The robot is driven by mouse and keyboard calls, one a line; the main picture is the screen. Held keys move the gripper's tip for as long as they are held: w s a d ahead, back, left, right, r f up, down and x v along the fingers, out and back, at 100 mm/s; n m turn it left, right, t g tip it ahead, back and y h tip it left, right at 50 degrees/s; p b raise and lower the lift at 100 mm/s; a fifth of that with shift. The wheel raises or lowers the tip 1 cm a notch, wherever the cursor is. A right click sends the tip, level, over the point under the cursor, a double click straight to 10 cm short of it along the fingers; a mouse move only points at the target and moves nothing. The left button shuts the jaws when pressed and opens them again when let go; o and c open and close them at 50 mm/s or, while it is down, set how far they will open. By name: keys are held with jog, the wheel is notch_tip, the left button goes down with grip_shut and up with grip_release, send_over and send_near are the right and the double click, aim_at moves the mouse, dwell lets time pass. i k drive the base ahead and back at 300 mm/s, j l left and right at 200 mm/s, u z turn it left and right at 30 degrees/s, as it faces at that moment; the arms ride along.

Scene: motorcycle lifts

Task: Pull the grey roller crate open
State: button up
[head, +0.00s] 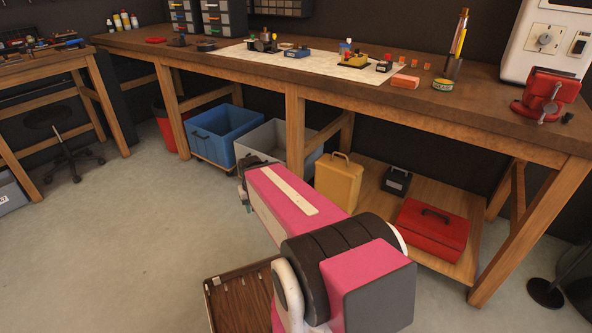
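The grey roller crate (272,139) stands on the floor under the long workbench, between a blue crate and a bench leg. Its top is open and its upper walls show. Its lower front is partly hidden behind my pink arm and gripper. My gripper (243,182) is at the far end of the arm, in front of the crate's left front part in the picture. The fingers are small, dark and seen from behind, so I cannot tell whether they touch the crate or are open.
The blue crate (206,147) sits on a wheeled wooden base just left. A yellow canister (338,182) and a red toolbox (431,228) stand on the low shelf (376,212) at right. A bench leg (295,135) rises beside the grey crate. The floor (135,225) at left is clear.

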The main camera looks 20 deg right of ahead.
aim_at(269, 139)
jog(key=z, duration=0.3)
jog(key=i+l, duration=0.15)
jog(key=i, duration=0.3)
jog(key=i+l+u, duration=0.15)
jog(key=i, duration=0.3)
